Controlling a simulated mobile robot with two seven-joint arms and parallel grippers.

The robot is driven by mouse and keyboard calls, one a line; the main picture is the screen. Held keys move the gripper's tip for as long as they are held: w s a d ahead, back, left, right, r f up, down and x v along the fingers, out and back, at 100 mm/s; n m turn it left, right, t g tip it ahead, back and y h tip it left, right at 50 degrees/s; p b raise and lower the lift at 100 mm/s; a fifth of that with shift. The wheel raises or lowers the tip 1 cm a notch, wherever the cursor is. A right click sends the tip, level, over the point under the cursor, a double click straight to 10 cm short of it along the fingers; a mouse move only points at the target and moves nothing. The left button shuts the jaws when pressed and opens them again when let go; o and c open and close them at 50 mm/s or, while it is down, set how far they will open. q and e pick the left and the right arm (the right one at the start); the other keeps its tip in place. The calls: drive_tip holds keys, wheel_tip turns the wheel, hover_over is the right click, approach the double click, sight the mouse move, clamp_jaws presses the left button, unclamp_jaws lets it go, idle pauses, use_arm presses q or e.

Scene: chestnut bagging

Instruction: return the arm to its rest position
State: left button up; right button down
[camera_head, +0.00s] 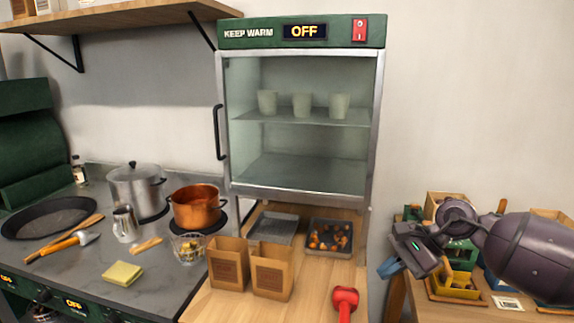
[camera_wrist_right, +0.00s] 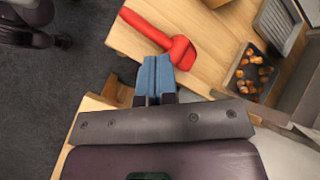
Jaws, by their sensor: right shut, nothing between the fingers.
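My right arm comes in from the right in the head view. Its gripper (camera_head: 390,267) hangs in front of the side table at the right, with blue fingertips pointing down and left. In the right wrist view the blue fingers (camera_wrist_right: 153,78) are together with nothing between them. A red scoop-like tool (camera_wrist_right: 160,38) appears beyond the fingers, and it also lies at the front right of the wooden counter in the head view (camera_head: 345,300). My left gripper does not show in the head view.
Two brown paper bags (camera_head: 228,264) stand on the wooden counter (camera_head: 200,308). Behind them is a tray of chestnuts (camera_head: 330,252). The keep-warm cabinet (camera_head: 374,130) reads OFF and holds three cups. A copper pot (camera_head: 195,207) sits left. Boxes crowd the side table under my right arm.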

drive_tip(key=s+a+r+m+t+y, duration=0.2)
drive_tip(key=s+a+m+t+y, duration=0.2)
drive_tip(key=a+m+t+y, duration=0.8)
drive_tip(key=s+d+f+m+t+h, duration=0.1)
drive_tip(key=s+d+f+m+h, duration=0.3)
drive_tip(key=m+h, duration=0.55)
drive_tip(key=s+d+f+m+t+h, duration=0.1)
drive_tip(key=d+f+m+h, duration=0.35)
drive_tip(key=m, duration=0.95)
drive_tip(key=s+d+f+m+h, duration=0.25)
drive_tip(key=d+m+h, duration=0.5)
drive_tip(key=m, duration=0.45)
drive_tip(key=s+d+f+m+g, duration=0.1)
drive_tip(key=s+f+m+g, duration=0.25)
drive_tip(key=s, duration=0.45)
drive_tip(key=s+d+f+m+g, duration=0.1)
drive_tip(key=s+f+m+g, duration=0.3)
drive_tip(key=s, duration=0.4)
drive_tip(key=s+d+f+m+g, duration=0.1)
drive_tip(key=s+f+m+g, duration=0.3)
drive_tip(key=s, duration=0.3)
drive_tip(key=w+f+t, duration=0.7)
drive_tip(key=f+t, duration=0.1)
drive_tip(key=f, duration=0.1)
drive_tip(key=shift+f+y, duration=0.25)
drive_tip(key=shift+y, duration=0.1)
